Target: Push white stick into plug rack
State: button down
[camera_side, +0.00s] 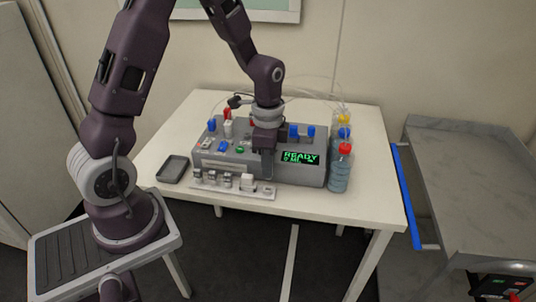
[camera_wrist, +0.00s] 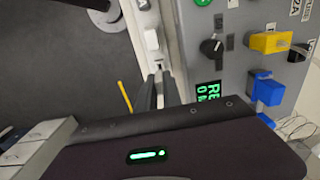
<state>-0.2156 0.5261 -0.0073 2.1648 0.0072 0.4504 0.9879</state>
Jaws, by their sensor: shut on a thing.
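The plug rack (camera_side: 235,190) is a pale strip along the table's front edge, in front of the grey bioreactor box. Several small light plugs (camera_side: 212,179) and a larger white plug (camera_side: 247,184) stand in it. My gripper (camera_side: 267,175) points down at the rack's right end, just right of the white plug. In the wrist view its fingers (camera_wrist: 159,93) are close together, and the white plug (camera_wrist: 151,40) is beyond them on the rack (camera_wrist: 144,15). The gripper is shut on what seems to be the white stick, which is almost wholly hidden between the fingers.
The bioreactor box (camera_side: 225,155) with its READY screen (camera_side: 301,157) stands close behind the gripper. Blue clips (camera_side: 310,131) sit on its top. Bottles (camera_side: 341,168) with coloured caps stand at its right. A dark tray (camera_side: 173,169) lies at the left. The table front is clear.

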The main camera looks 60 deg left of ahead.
jog(key=shift+f, duration=1.35)
jog(key=shift+f, duration=0.9)
dwell(0.3)
jog(key=c, duration=1.4)
grip_release()
jog(key=shift+c, duration=0.2)
notch_tip(320, 180, up, 7)
jog(key=shift+r, duration=0.15)
jog(key=s+d+r+n+t, duration=0.2)
jog(key=s+r, duration=0.2)
jog(key=r, duration=0.3)
jog(key=s+d+r+n+t, duration=0.1)
jog(key=s+d+r+n, duration=0.2)
jog(key=r, duration=0.4)
jog(key=s+d+r+n+t, duration=0.2)
jog(key=s+r+n, duration=0.1)
jog(key=s, duration=0.8)
jog(key=shift+r+n+t, duration=0.3)
jog(key=shift+r+n, duration=0.05)
jog(key=shift+n, duration=0.15)
